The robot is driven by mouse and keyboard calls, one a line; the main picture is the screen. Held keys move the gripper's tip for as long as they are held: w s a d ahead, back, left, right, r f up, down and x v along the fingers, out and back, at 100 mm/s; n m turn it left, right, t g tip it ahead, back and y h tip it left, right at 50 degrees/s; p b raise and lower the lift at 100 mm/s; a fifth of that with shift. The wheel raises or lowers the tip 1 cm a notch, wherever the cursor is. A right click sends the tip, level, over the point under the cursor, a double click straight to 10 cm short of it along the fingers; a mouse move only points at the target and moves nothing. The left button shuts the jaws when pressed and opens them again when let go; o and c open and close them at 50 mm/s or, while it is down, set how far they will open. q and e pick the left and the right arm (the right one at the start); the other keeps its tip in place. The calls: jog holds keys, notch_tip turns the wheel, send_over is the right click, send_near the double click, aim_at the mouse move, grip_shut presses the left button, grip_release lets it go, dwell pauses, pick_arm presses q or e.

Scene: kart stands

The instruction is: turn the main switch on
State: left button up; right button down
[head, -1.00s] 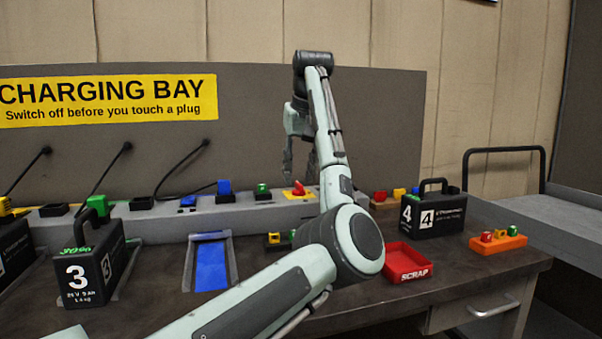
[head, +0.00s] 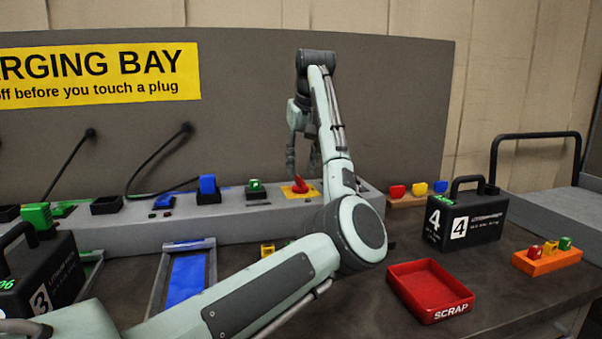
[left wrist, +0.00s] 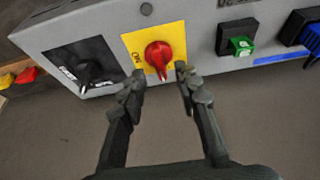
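The main switch is a red rotary knob on a yellow plate, on top of the long grey charging unit. In the head view the red knob (head: 301,187) shows just below my left gripper (head: 303,172). In the left wrist view the knob (left wrist: 158,56) lies just beyond the gap between my left gripper's fingertips (left wrist: 159,80). The fingers are apart with nothing between them, and the knob's pointer end is close to them. My right gripper is not in view.
A black knob (left wrist: 85,70) and a green plug (left wrist: 242,45) flank the switch. Battery 4 (head: 466,218), a red scrap tray (head: 432,290) and an orange block holder (head: 546,260) stand on the right. Battery 3 (head: 45,280) and a blue-floored bay (head: 187,280) are on the left.

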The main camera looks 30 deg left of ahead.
aim_at(300, 178)
pick_arm(q)
jog(key=x, duration=0.3)
jog(key=shift+f, duration=0.1)
jog(key=shift+w, duration=0.1)
jog(key=shift+c, duration=1.6)
grip_shut()
jog(key=shift+a, duration=0.1)
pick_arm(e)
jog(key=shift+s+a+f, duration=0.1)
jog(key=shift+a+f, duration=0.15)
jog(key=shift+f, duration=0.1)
